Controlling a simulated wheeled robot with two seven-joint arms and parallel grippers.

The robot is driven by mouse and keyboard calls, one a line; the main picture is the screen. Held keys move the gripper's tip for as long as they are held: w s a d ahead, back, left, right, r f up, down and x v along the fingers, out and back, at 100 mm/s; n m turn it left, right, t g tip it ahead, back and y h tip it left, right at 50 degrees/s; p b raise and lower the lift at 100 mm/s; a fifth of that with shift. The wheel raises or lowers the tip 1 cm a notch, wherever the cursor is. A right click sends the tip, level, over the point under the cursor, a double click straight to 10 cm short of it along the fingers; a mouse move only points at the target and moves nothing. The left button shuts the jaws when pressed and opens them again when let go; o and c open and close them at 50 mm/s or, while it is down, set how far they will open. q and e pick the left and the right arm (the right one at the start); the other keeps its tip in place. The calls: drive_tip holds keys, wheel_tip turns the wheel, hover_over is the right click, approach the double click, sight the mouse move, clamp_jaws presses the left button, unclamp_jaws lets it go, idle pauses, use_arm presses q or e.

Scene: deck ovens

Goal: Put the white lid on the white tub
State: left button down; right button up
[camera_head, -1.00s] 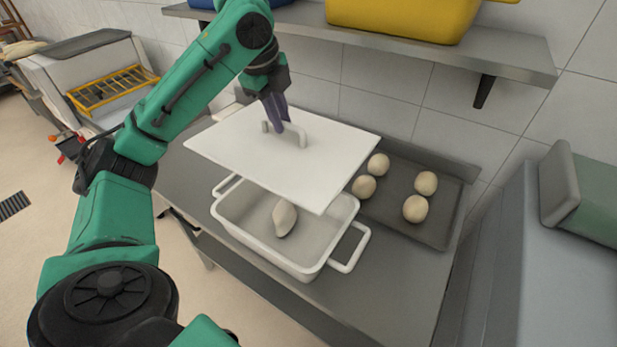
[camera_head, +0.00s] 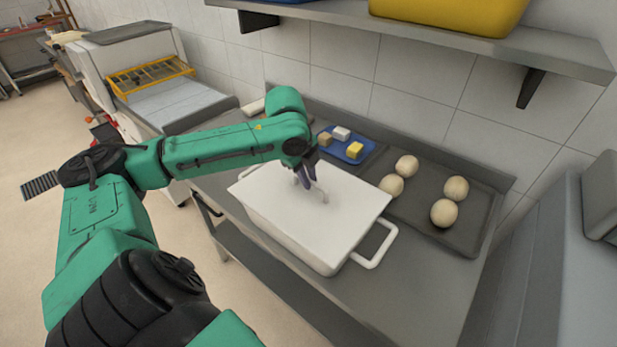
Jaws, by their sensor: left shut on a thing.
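The white lid (camera_head: 345,212) lies level over the white tub (camera_head: 290,238) and covers its opening. It looks to rest on the rim, though I cannot tell whether it is fully seated. One tub handle (camera_head: 378,246) sticks out at the right. My left gripper (camera_head: 312,186) is shut on the lid's handle (camera_head: 321,195), at the middle of the lid. The inside of the tub is hidden. My right gripper is out of view.
A dark tray with several dough balls (camera_head: 445,212) is right of the tub. A blue tray (camera_head: 337,151) with small blocks lies behind it. A shelf (camera_head: 420,36) with a yellow bin (camera_head: 455,14) hangs above. Bare counter (camera_head: 400,300) shows in front.

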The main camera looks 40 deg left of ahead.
sight(300, 200)
use_arm(q)
drive_tip(key=c, duration=0.8)
unclamp_jaws()
drive_tip(key=shift+w, duration=0.1)
drive_tip(key=shift+c, duration=0.2)
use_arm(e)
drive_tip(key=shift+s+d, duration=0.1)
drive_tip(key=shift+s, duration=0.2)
use_arm(q)
drive_tip(key=shift+r, duration=0.1)
drive_tip(key=shift+r, duration=0.3)
drive_tip(key=v, duration=1.1)
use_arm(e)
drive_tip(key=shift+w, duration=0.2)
use_arm(q)
drive_tip(key=shift+r, duration=0.2)
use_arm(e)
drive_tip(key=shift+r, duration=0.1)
